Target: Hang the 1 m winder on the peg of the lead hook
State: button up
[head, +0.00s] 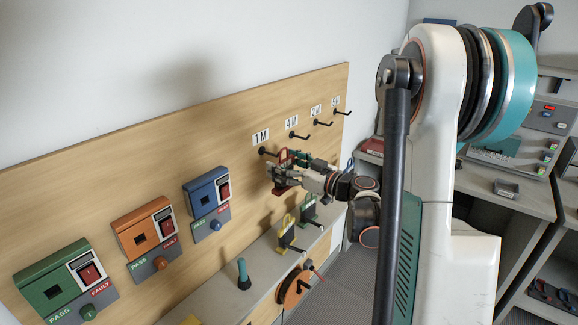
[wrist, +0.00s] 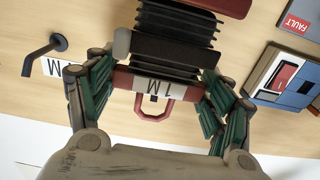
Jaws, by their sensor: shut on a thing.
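The red 1 m winder (wrist: 152,86) is in my gripper (wrist: 150,85), with its 1M label and red loop handle showing in the wrist view. The fingers close on it from both sides. Dark ribbed windings fill its middle. In the head view the winder (head: 283,158) is partly hidden by my gripper (head: 284,178), close to the board. The black 1M peg (head: 267,152) sticks out of the board under its 1M label, just above and left of the winder. In the wrist view the peg (wrist: 57,42) is apart from the winder, at the left.
More pegs (head: 298,136) line the board to the right. Orange, green and blue (head: 207,201) tester boxes are mounted at the left.

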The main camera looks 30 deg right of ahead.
aim_at(262, 162)
jog(key=shift+x, duration=2.3)
jog(key=shift+w+a+f+b, duration=0.1)
jog(key=shift+w+f+b, duration=0.2)
jog(key=shift+f, duration=0.25)
jog(key=shift+w+a+f+b, duration=0.1)
jog(key=shift+w+f+b, duration=0.15)
jog(key=shift+f+b, duration=0.2)
jog(key=shift+f, duration=0.1)
jog(key=o, duration=1.2)
jog(key=shift+s, duration=0.1)
